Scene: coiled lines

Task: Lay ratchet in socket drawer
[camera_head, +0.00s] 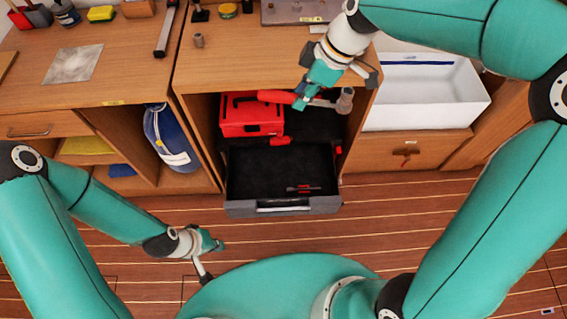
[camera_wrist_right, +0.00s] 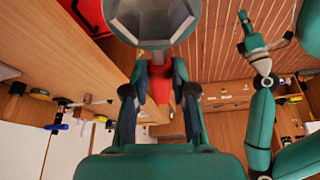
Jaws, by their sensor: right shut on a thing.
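The ratchet has a red handle (camera_head: 276,97) and a grey head (camera_head: 345,100). My right gripper (camera_head: 303,102) is shut on it and holds it roughly level, in front of the cabinet's upper opening. In the right wrist view, red shows between the fingers (camera_wrist_right: 160,88) and a large grey faceted end (camera_wrist_right: 150,18) shows beyond them. A pulled-out drawer (camera_head: 238,206) with a dark lining lies below the ratchet; a small red-handled tool (camera_head: 303,188) lies in it. My left gripper (camera_head: 212,258) is low at the left, over the floor, with its fingers apart and empty.
A red case (camera_head: 250,116) sits in the cabinet behind the drawer. A blue bottle (camera_head: 170,138) stands in the compartment to the left. A white basin (camera_head: 425,92) is at the right. The wooden floor before the drawer is clear.

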